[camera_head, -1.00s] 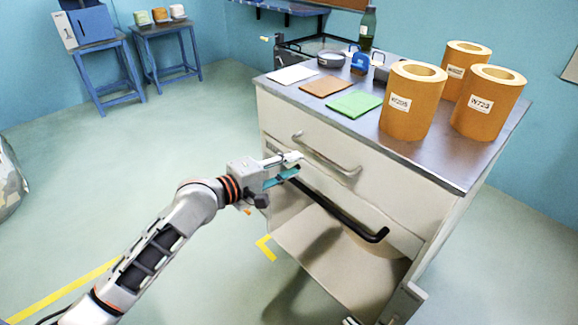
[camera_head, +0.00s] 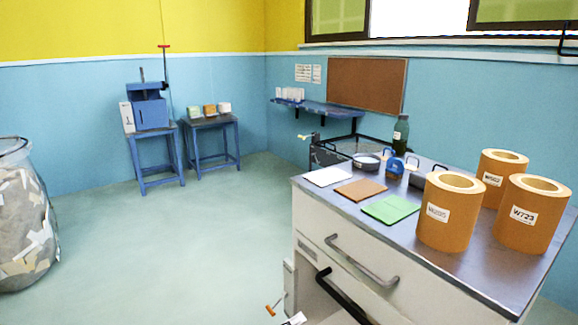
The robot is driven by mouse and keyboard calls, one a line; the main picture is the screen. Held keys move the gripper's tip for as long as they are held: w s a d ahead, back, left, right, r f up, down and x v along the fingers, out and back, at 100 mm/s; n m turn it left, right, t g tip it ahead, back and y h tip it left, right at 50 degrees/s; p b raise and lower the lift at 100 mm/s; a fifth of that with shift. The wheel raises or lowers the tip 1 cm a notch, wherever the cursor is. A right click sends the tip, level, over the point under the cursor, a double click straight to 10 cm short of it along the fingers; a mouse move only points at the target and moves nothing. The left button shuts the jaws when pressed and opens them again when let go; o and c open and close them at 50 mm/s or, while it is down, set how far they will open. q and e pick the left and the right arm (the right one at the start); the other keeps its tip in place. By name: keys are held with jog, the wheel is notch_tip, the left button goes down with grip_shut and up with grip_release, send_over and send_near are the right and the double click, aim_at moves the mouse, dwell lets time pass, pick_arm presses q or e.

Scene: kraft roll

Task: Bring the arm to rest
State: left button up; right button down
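A small white and dark piece at the bottom edge of the head view, in front of the cabinet, looks like the tip of my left gripper (camera_head: 294,319). Its fingers are cut off by the frame, so I cannot tell whether it is open or shut. The rest of my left arm is out of view. My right gripper and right arm are not in view.
The cabinet (camera_head: 312,232) fills the lower right, with kraft rolls (camera_head: 446,222), coloured sheets (camera_head: 391,209) and a bottle (camera_head: 400,132) on top. A bag of scraps (camera_head: 25,220) stands at left. Blue stands (camera_head: 158,165) are at the back. Open floor (camera_head: 170,250) lies between.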

pick_arm(q)
jog(key=s+a+f+m+y, duration=0.3)
jog(key=s+a+f, duration=0.6)
jog(key=s, duration=0.3)
jog(key=s+a+f+m+y, duration=0.4)
jog(key=s+a+f+m, duration=0.1)
jog(key=s+a+f, duration=0.4)
jog(key=s+a, duration=0.2)
jog(key=s, duration=0.1)
jog(key=shift+a+m+y, duration=0.3)
jog(key=shift+a+m, duration=0.1)
